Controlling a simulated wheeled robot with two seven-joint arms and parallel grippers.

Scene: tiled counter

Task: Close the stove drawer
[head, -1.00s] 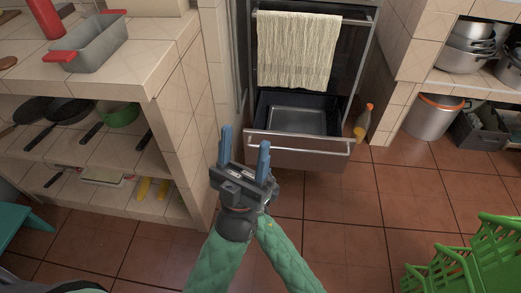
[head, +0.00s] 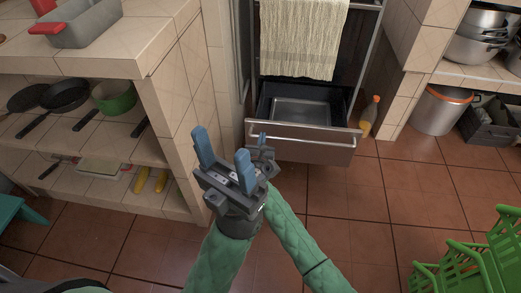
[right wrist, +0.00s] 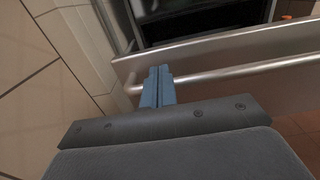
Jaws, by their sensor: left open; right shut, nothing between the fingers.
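The stove drawer (head: 320,151) is pulled out below the oven, with a metal pan (head: 302,111) inside. Its front has a bar handle (head: 310,136), which crosses the right wrist view (right wrist: 240,71). My left gripper (head: 220,144) is open and empty, its blue fingers pointing up, in front and to the left of the drawer. My right gripper (head: 262,137) is partly hidden behind the left one, at the drawer front's left end. In the right wrist view its fingers (right wrist: 158,75) are shut and empty, overlapping the handle's left end; contact is unclear.
A towel (head: 302,35) hangs on the oven above the drawer. A tiled shelf unit (head: 175,110) stands close on the left. A bottle (head: 370,112) stands right of the drawer. Green crates (head: 470,260) are at lower right; the floor (head: 390,210) between is clear.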

